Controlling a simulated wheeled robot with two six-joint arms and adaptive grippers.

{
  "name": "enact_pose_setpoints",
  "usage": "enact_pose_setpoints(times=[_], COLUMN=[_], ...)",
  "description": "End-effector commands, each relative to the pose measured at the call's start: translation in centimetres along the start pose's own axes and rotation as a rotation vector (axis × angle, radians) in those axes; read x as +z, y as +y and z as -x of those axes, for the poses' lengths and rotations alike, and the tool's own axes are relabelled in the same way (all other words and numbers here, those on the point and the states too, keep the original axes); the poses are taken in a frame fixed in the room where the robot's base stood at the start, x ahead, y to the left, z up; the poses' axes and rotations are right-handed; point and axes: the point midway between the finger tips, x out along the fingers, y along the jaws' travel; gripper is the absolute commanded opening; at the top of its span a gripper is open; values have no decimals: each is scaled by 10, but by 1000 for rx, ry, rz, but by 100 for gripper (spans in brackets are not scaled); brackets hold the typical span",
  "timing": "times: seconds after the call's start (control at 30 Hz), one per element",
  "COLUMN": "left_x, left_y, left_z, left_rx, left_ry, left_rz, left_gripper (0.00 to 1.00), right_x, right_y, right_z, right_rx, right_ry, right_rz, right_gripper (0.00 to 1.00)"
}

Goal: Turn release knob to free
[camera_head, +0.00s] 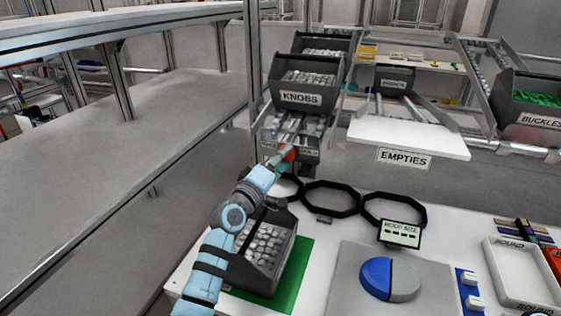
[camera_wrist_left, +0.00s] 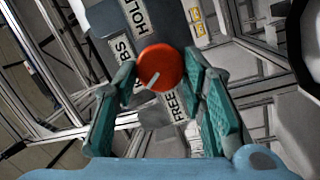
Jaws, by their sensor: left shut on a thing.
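The red release knob (camera_wrist_left: 160,68) with a white pointer mark sits between the fingers of my left gripper (camera_wrist_left: 163,80) in the left wrist view. The left gripper (camera_head: 274,163) is shut on it. The pointer slants to the lower left in that view. A HOLD label (camera_wrist_left: 135,14) is above the knob and a FREE label (camera_wrist_left: 179,103) is just below it. In the head view the knob (camera_head: 288,153) is a small red-orange patch below the KNOBS bin, partly hidden by the gripper. My right gripper is not in view.
The KNOBS bin (camera_head: 305,97) stands above the knob on a rack. A dark bin of grey parts (camera_head: 279,274) stands on a green mat (camera_head: 291,279) under my left arm. Black rings (camera_head: 331,211) lie on the white bench nearby. The EMPTIES shelf (camera_head: 405,137) is to the right.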

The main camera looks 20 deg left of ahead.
Motion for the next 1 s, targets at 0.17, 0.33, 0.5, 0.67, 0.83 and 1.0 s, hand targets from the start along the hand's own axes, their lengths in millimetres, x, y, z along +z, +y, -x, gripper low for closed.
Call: enact_pose_setpoints(times=[0.17, 0.33, 0.5, 0.67, 0.83, 1.0], left_x=[0, 0, 0, 0, 0, 0], left_y=[-2, -2, -2, -2, -2, -2], left_z=[0, 0, 0, 0, 0, 0], left_rx=[15, 27, 35, 39, 40, 40], left_ry=[1, 1, 1, 1, 1, 1], left_rz=[73, 129, 166, 185, 191, 192], left_gripper=[10, 10, 10, 10, 10, 10], right_x=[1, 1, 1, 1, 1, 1], right_y=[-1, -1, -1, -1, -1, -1], right_z=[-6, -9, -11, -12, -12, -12], right_rx=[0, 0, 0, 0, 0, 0], right_ry=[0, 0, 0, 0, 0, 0], right_rz=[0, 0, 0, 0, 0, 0], right_gripper=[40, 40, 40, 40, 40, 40])
